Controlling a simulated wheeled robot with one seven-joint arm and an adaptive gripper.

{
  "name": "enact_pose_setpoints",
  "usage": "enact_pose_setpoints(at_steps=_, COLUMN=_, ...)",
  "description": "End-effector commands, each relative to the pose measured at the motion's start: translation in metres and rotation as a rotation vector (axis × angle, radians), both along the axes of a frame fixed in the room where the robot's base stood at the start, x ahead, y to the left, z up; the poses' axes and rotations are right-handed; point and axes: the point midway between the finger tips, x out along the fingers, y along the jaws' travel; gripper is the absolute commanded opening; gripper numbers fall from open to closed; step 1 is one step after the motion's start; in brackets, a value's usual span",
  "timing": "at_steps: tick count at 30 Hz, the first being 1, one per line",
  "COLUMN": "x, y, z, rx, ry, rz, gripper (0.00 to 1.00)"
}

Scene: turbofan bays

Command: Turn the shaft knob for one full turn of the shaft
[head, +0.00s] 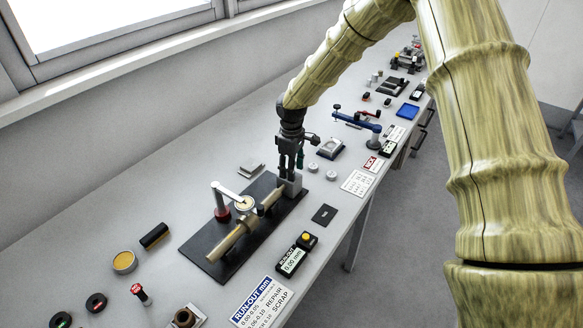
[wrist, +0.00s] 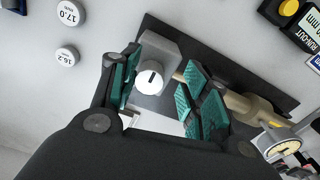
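The shaft knob (wrist: 149,82) is a white round face with a black mark, at a grey block (wrist: 170,55) in the wrist view. My gripper (wrist: 162,70) is open, its green-padded fingers on either side of the knob with gaps visible; I cannot tell the depth between them. In the head view my gripper (head: 290,167) points down at the grey block (head: 293,185) at the far end of the tan shaft (head: 228,243). The knob is hidden there. The shaft lies on a black base plate (head: 200,257), with a dial gauge (head: 244,204) over it.
A run-out display (head: 291,261) reading 0.00 mm, with a yellow button, stands right of the plate. A red-based gauge stand (head: 222,212) rises on the plate's left. Two white discs (wrist: 67,13) lie near the block. A blue clamp-like device (head: 358,121) stands farther back.

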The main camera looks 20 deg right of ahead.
Motion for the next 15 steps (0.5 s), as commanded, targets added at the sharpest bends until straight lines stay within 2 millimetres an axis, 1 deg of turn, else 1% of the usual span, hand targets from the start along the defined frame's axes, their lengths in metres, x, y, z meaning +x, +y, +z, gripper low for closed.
enact_pose_setpoints(at_steps=1, x=0.0017, y=0.0003, z=-0.0033, rx=0.001, ry=0.004, rz=0.0, gripper=0.31)
enact_pose_setpoints(at_steps=5, x=0.0049, y=0.0018, z=-0.0059, rx=0.001, ry=0.006, rz=0.002, gripper=0.08)
enact_pose_setpoints(at_steps=6, x=0.0053, y=0.0018, z=-0.0063, rx=0.001, ry=0.006, rz=0.002, gripper=0.05)
enact_pose_setpoints(at_steps=15, x=0.0051, y=-0.0006, z=-0.0061, rx=0.001, ry=0.006, rz=-0.006, gripper=0.05)
